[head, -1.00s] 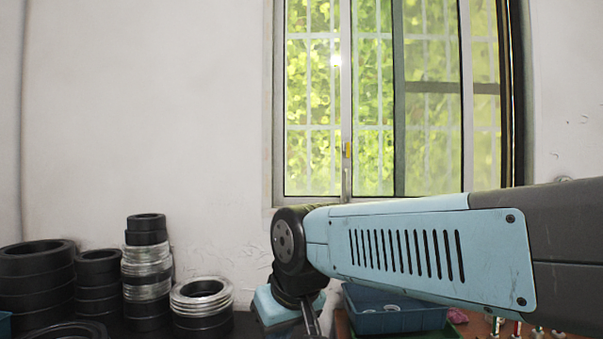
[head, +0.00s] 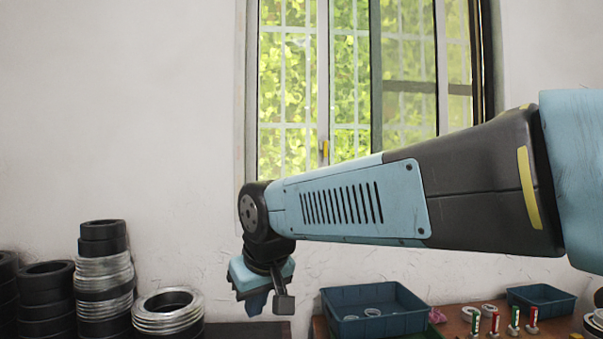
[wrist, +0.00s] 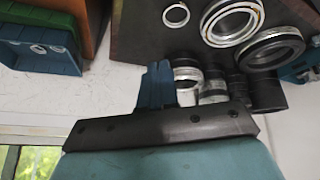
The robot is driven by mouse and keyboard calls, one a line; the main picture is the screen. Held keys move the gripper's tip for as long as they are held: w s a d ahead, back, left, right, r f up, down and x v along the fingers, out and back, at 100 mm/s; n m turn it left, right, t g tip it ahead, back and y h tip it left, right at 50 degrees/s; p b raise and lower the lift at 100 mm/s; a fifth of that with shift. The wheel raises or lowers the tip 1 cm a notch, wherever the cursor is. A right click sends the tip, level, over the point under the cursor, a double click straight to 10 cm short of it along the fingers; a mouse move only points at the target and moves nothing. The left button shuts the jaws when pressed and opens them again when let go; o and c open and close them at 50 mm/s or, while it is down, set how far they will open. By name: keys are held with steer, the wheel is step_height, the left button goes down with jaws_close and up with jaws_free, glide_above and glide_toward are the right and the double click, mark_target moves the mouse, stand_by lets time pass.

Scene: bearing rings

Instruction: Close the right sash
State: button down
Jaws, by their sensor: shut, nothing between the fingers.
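The window (head: 323,80) stands behind my arm in the head view. It has a pale upright with a yellow latch (head: 325,150), a dark upright (head: 376,70) and a grey upright (head: 441,60) further right. Which of these belong to the right sash, and how far it is open, I cannot tell. My arm hides the window's lower right part. My gripper (head: 257,302) points down, shut and empty, below and left of the window, apart from it. In the wrist view its blue finger (wrist: 158,88) shows, with a corner of the window (wrist: 38,160) at lower left.
Black and silver bearing rings (head: 104,280) stand stacked at the left, with a wide silver ring (head: 167,305) nearer my gripper. A blue tray (head: 375,325) holding rings sits on the bench at the right. A second blue tray (head: 541,300) and several red and green items (head: 513,322) are further right.

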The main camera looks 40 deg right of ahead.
steer(key=w+d+r+n+h, duration=0.1)
steer(key=w+d+r+h, duration=0.4)
steer(key=w+d+r, duration=0.55)
steer(key=w+d+r+n+h, duration=0.1)
steer(key=w+d+r+h, duration=0.4)
steer(key=w+d, duration=0.9)
steer(key=w+d+r+n+h, duration=0.1)
steer(key=w+d+r+h, duration=0.3)
steer(key=w+d+r, duration=0.65)
steer(key=f+x, duration=0.2)
steer(key=x, duration=1.3)
steer(key=shift+w+h, duration=0.25)
steer(key=shift+h, duration=0.05)
steer(key=shift+a, duration=0.1)
